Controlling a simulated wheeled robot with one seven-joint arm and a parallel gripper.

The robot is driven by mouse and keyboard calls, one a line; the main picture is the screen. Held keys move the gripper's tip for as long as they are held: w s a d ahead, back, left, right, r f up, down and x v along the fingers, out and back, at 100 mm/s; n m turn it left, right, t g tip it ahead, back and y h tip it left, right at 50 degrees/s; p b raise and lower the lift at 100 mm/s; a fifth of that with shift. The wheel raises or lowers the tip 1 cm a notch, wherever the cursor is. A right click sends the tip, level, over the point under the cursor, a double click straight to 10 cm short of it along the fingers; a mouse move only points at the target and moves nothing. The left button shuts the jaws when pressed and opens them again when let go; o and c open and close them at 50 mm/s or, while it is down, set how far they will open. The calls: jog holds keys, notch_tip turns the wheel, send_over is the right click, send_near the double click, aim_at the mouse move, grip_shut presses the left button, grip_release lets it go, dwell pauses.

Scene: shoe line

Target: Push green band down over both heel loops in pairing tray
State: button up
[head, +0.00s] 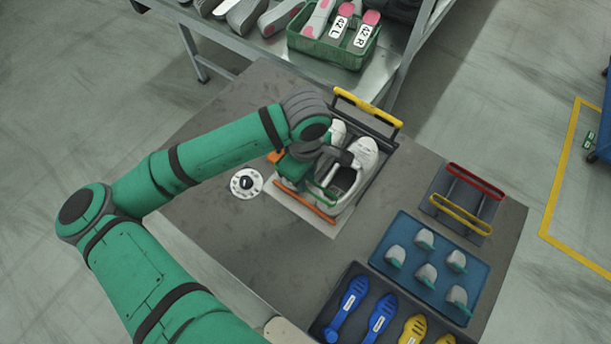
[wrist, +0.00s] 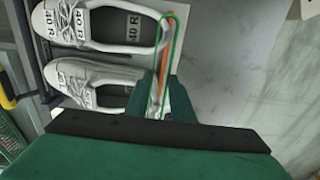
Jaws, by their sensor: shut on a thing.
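Two white shoes lie side by side in the pairing tray (head: 385,143), under my wrist. The nearer shoe (head: 362,158) is clear in the head view; the other shoe (head: 338,131) is partly hidden by my arm. In the wrist view, the upper shoe (wrist: 95,27) is marked 40 R and the lower shoe (wrist: 92,84) also has a label. My gripper (head: 326,188) is shut on the green band (wrist: 173,40) at the heel end. The band is a long narrow loop beside the heels, near an orange bar (head: 305,203). The heel loops cannot be made out.
A yellow bar (head: 368,107) crosses the tray's toe end. A white dial (head: 246,183) is left of the tray.

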jog(key=shift+f, duration=0.55)
jog(key=o, duration=1.1)
jog(key=shift+r, duration=0.1)
jog(key=shift+r, duration=4.45)
